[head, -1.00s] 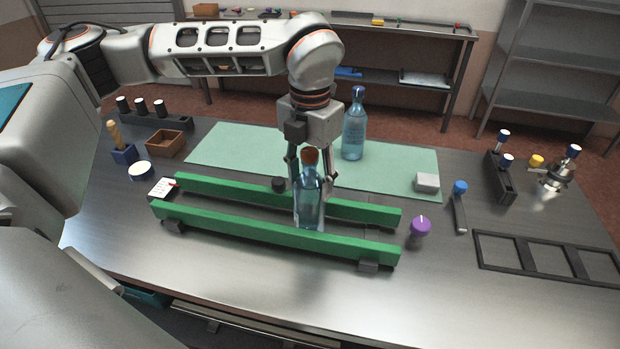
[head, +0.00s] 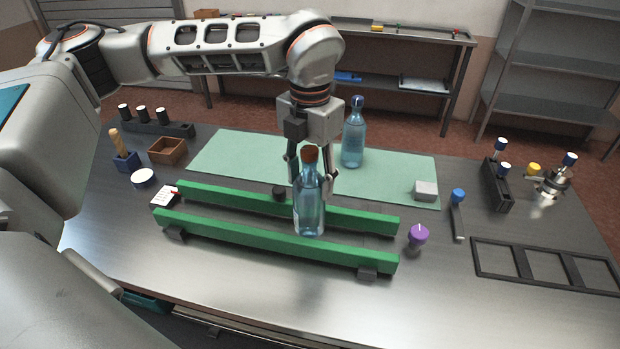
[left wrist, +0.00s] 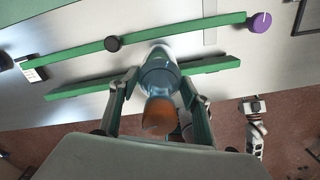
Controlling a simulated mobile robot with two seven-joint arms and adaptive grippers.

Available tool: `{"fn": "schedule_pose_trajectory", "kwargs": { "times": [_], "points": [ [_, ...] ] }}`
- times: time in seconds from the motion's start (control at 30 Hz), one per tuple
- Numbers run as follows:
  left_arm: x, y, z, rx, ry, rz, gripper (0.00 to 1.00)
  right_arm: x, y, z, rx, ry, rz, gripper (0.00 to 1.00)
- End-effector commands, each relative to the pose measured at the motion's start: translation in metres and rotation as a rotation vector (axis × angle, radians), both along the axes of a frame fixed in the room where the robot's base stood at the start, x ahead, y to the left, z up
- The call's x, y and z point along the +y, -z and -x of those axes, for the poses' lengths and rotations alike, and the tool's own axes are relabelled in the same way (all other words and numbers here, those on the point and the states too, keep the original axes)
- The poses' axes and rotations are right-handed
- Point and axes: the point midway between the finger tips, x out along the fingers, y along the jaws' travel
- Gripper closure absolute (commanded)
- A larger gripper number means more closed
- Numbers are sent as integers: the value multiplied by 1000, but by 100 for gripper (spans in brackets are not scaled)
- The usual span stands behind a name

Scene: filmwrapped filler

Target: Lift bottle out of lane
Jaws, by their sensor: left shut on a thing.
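A clear blue bottle with an orange-brown cap (head: 310,214) stands upright in the lane between two green rails (head: 240,236). My left gripper (head: 311,180) comes down from above, its fingers on either side of the bottle's upper part, shut on it. In the left wrist view the cap (left wrist: 160,116) and the bottle's shoulder (left wrist: 158,76) show between the fingers. The bottle's base shows just behind the front rail's top edge; I cannot tell if it is clear of the table. My right gripper is not in view.
A second bottle with a blue cap (head: 353,140) stands behind on the green mat (head: 235,155). A black knob (head: 279,193) sits by the back rail. A purple knob (head: 418,235) is right of the rails. The front table is clear.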

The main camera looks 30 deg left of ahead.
Motion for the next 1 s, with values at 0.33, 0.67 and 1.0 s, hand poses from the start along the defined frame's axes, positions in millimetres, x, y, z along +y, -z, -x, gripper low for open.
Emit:
{"fn": "schedule_pose_trajectory", "kwargs": {
  "times": [0.33,0.67,1.0],
  "points": [
    [0,-14,-1,-2,0,1,82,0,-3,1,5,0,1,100],
    [0,-26,0,-2,-1,1,82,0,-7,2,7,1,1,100],
    [0,-38,-1,-2,0,1,82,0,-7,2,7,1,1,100]
  ]
}}
